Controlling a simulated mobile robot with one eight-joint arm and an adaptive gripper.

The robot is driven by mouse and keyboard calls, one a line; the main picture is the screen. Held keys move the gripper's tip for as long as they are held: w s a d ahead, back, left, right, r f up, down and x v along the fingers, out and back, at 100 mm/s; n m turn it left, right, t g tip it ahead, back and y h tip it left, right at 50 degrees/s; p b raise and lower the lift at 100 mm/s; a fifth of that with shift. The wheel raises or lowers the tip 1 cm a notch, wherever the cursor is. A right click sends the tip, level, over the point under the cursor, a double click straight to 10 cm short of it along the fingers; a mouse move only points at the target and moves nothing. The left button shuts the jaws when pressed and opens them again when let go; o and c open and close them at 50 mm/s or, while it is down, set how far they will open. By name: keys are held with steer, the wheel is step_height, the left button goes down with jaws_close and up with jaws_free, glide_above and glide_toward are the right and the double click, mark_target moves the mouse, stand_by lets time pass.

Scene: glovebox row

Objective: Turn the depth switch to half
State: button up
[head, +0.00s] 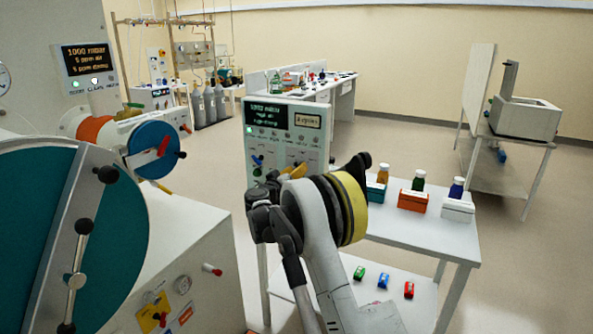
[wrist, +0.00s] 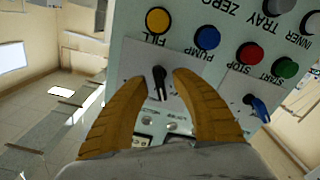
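A grey control panel (wrist: 128,55) fills the upper middle of the wrist view, with its lettering upside down. A black rotary switch (wrist: 158,82) and a blue rotary switch (wrist: 257,108) sit on white plates below the buttons. I cannot read which is labelled depth. My gripper (wrist: 163,76) has its two yellow fingers apart, with the black switch between their tips in the picture. Contact cannot be told. In the head view my gripper (head: 294,172) is in front of the lower part of the panel (head: 284,137), and the black switch is hidden there.
Yellow, blue, red and green buttons sit close to the switches on the panel. A white table (head: 420,232) with small boxes and bottles stands at the right. A large glovebox with a round teal door (head: 40,230) stands at the left. Open floor lies behind.

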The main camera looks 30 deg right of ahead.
steer(key=v, duration=1.2)
